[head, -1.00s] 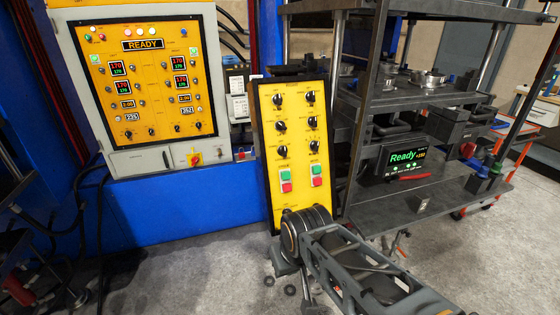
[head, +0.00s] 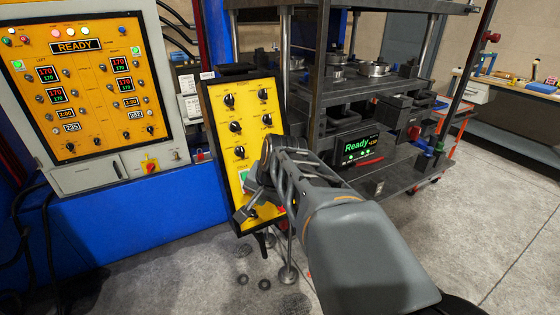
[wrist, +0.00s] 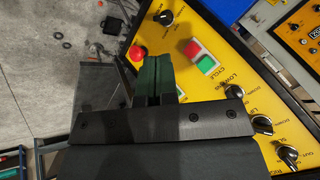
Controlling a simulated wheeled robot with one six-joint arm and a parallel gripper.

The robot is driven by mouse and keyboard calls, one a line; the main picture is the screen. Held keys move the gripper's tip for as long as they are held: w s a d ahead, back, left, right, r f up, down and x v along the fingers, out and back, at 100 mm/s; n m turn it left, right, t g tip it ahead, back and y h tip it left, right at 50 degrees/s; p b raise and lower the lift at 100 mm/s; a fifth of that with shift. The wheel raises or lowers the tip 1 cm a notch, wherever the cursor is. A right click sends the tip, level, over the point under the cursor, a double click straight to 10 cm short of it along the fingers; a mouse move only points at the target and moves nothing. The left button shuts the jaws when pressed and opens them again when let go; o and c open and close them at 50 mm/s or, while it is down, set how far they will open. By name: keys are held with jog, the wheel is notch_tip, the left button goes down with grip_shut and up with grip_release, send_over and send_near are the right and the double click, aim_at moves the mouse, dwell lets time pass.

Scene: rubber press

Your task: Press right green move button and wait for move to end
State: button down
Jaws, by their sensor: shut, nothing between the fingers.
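The yellow button panel (head: 226,125) stands tilted in front of the press in the head view. It also shows in the wrist view (wrist: 228,105). My gripper (wrist: 157,60) is shut and empty, its fingertips over the panel's right-hand button pair. A red button (wrist: 137,52) shows beside the fingertips. The right green button is hidden behind my fingers, and I cannot tell whether they touch it. The left green button (wrist: 207,64) and left red button (wrist: 193,48) are clear of the gripper. In the head view my arm covers the panel's lower right.
The main cabinet (head: 85,90) at left shows READY. The small screen (head: 357,147) on the dark press frame also reads Ready. Several knobs (head: 236,127) stand out from the panel. The grey floor (head: 185,270) in front is mostly open.

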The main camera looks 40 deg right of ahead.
jog(key=d+r+m+t, duration=0.1)
jog(key=d+r+m, duration=0.2)
jog(key=d, duration=0.3)
jog(key=w+d+r+m+t+h, duration=0.1)
jog(key=d+r+m, duration=0.3)
jog(key=d+m, duration=0.1)
jog(key=shift+w+d+r+m+p, duration=0.15)
jog(key=shift+d+r+m+p, duration=0.15)
jog(key=shift+d+p, duration=0.25)
jog(key=w+r+p+x, duration=0.1)
jog(key=x, duration=1.2)
jog(key=shift+w+d+p, duration=0.3)
jog(key=shift+w, duration=0.15)
jog(key=shift+f, duration=0.1)
